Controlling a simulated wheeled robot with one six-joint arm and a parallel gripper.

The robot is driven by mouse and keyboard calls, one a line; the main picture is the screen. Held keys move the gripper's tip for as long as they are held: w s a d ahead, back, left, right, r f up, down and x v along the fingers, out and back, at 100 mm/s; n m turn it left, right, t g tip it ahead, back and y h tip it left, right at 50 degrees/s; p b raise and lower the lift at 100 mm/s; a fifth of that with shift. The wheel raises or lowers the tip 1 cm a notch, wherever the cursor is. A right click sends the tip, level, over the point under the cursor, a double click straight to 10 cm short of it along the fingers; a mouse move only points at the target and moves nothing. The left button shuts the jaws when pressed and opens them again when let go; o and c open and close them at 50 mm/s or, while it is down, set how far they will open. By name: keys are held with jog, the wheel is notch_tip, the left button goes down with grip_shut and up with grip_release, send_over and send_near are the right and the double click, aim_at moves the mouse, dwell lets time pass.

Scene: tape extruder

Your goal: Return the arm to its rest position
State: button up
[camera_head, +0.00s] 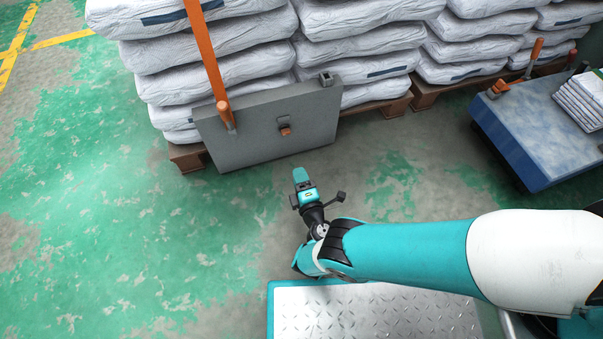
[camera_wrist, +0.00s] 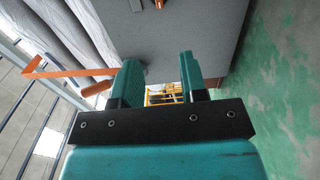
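My gripper (camera_head: 302,180) is out in front of my arm, above the green floor and close to the front of a grey panel (camera_head: 268,128). In the wrist view the two teal fingers of my gripper (camera_wrist: 160,76) stand apart with a clear gap, and nothing is held between them. My arm reaches across from the right side of the head view. The grey panel (camera_wrist: 190,35) fills the upper middle of the wrist view, behind the fingers. A gap between fingertips and panel is hard to judge.
An orange bar (camera_head: 207,60) rises from the panel. White sacks (camera_head: 215,90) are stacked on wooden pallets (camera_head: 188,157) behind it. A blue cart (camera_head: 540,130) with a paper stack (camera_head: 583,98) stands at right. The green floor (camera_head: 110,220) at left is clear.

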jog(key=shift+s+d, duration=0.15)
jog(key=shift+s, duration=0.3)
jog(key=shift+w, duration=0.1)
